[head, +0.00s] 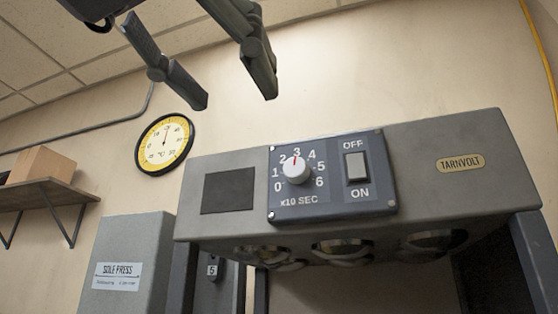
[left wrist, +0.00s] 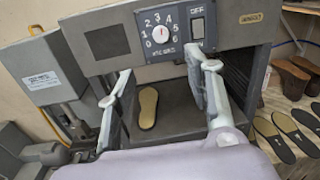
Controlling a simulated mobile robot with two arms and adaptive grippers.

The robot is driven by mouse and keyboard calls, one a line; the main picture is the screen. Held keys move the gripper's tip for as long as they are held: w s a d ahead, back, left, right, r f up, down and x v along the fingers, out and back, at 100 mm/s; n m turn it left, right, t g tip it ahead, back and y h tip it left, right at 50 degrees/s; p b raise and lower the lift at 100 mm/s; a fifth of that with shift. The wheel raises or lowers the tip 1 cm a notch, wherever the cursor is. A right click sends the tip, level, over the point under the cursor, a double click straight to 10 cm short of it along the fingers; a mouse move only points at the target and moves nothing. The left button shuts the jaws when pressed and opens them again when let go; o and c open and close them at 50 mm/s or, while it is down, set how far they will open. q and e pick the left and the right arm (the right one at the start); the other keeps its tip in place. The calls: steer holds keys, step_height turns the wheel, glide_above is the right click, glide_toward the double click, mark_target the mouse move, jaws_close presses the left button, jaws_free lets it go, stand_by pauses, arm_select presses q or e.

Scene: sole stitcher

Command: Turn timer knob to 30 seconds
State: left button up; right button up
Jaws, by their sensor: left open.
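The white round timer knob (head: 297,171) sits on the dark dial panel (head: 325,206), marked 0 to 6 and "x10 SEC". Its red pointer is up, at about the 3. The knob also shows in the left wrist view (left wrist: 161,36), fully uncovered. My left gripper (head: 238,98) is open and empty, its fingers apart, above and left of the knob in the head view. In the left wrist view its fingers (left wrist: 158,60) spread below and to both sides of the dial, and I see no contact with the knob. My right gripper is not in view.
An OFF/ON rocker switch (head: 356,166) is just right of the knob on the same panel. The grey machine housing (head: 425,150) surrounds the panel. A sole (left wrist: 148,107) lies in the opening below. More soles (left wrist: 272,138) and brown shoes (left wrist: 290,78) are at right.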

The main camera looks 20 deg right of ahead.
mark_target(293, 165)
arm_select(q)
steer(key=p+x, duration=0.6)
steer(key=x, duration=0.9)
steer(key=shift+d+r, duration=0.1)
steer(key=shift+d, duration=0.05)
steer(key=shift+w+d, duration=0.3)
steer(key=shift+w, duration=0.15)
steer(key=shift+c, duration=0.4)
steer(key=c, duration=0.5)
jaws_close()
